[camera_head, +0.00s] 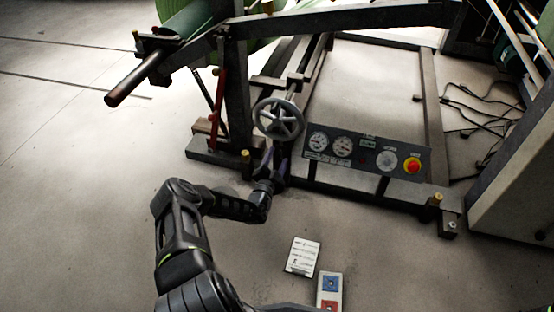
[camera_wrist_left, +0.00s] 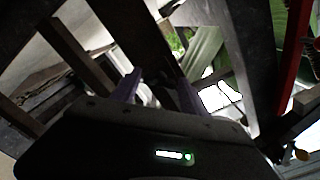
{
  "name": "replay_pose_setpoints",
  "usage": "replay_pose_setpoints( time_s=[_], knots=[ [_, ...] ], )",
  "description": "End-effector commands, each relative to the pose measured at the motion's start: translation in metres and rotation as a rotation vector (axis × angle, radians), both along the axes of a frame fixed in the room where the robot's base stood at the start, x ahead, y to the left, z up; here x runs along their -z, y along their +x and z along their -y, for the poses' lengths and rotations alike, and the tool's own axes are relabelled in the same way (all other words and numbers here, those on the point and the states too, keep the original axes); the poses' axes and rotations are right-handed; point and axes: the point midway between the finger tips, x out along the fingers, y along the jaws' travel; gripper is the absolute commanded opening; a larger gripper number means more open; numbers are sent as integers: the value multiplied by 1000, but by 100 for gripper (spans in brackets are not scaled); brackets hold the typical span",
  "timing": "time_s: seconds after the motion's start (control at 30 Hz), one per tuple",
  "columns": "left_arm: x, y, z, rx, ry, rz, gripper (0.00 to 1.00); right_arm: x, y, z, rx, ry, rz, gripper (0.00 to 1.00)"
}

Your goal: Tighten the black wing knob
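I cannot make out the black wing knob in either view; dark frame parts and my gripper may hide it. My left gripper (camera_head: 276,162) reaches in low at the machine's front, just below the grey handwheel (camera_head: 279,119). In the left wrist view its two purplish fingers (camera_wrist_left: 160,88) stand apart, pointing into dark frame beams. Nothing is clearly seen held between them, though the space there is dark. My right gripper is not in view.
A gauge panel (camera_head: 366,154) with a red button (camera_head: 412,165) is right of the gripper. A red bar (camera_head: 217,105) stands left of it. A white card (camera_head: 302,256) and a red-and-blue-marked plate (camera_head: 329,291) are at the lower middle. Cables (camera_head: 482,112) lie on the right. Floor at left is clear.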

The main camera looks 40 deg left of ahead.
Motion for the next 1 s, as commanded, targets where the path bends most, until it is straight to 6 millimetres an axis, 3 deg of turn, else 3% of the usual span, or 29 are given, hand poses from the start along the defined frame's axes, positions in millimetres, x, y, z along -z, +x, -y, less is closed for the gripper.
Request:
replay_pose_setpoints(
  time_s=[0.57,1.0],
  knots=[
    [0,0,0,0,0,0,4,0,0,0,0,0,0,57],
    [0,0,0,-1,56,-20,3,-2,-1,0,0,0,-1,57]
  ],
)
